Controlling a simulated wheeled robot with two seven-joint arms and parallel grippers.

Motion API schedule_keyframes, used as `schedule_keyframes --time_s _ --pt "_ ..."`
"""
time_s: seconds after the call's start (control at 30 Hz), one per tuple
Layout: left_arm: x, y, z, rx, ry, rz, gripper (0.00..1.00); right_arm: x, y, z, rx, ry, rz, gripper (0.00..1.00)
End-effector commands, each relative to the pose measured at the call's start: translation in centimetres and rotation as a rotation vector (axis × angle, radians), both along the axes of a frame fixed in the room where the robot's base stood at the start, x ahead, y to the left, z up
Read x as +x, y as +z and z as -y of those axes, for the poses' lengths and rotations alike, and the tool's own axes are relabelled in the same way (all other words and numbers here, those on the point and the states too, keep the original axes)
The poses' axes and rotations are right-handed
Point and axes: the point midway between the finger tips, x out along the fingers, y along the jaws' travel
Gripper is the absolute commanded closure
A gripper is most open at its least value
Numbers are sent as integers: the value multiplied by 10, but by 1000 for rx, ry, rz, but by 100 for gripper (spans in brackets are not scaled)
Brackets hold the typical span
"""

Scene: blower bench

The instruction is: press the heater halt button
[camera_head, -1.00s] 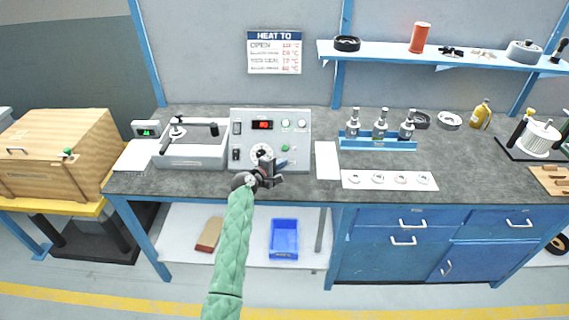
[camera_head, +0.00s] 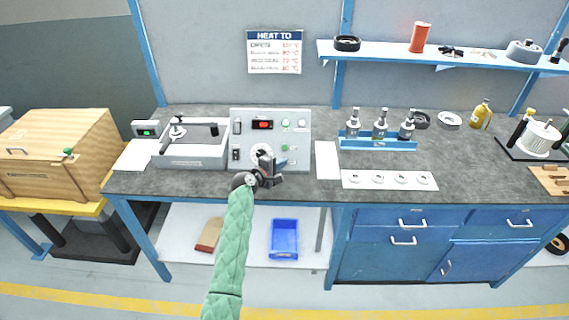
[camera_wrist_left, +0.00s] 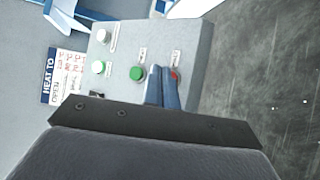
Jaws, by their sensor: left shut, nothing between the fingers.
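The heater control box (camera_head: 296,158) stands on the bench, a grey panel with a red-lit display (camera_head: 263,125), switches, a dial and small buttons. My left gripper (camera_head: 282,163) is shut and empty, at the lower right of the panel. In the wrist view its blue fingertips (camera_wrist_left: 162,72) lie right beside the red button and partly cover it. I cannot tell whether they touch it. The label wording is too small to read.
A grey tray-like fixture (camera_head: 190,163) stands left of the box, and a white sheet (camera_head: 327,160) lies to its right. A blue rack with several bottles (camera_head: 378,145) and a white strip (camera_head: 390,180) are further right. A "HEAT TO" sign (camera_head: 274,52) hangs above.

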Motion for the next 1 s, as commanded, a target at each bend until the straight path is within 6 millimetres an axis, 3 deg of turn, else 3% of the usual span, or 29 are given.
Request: schedule_keyframes --time_s 1.0 --pt "7 -7 0 0 0 0 100 0 -8 1 -1 1 0 64"
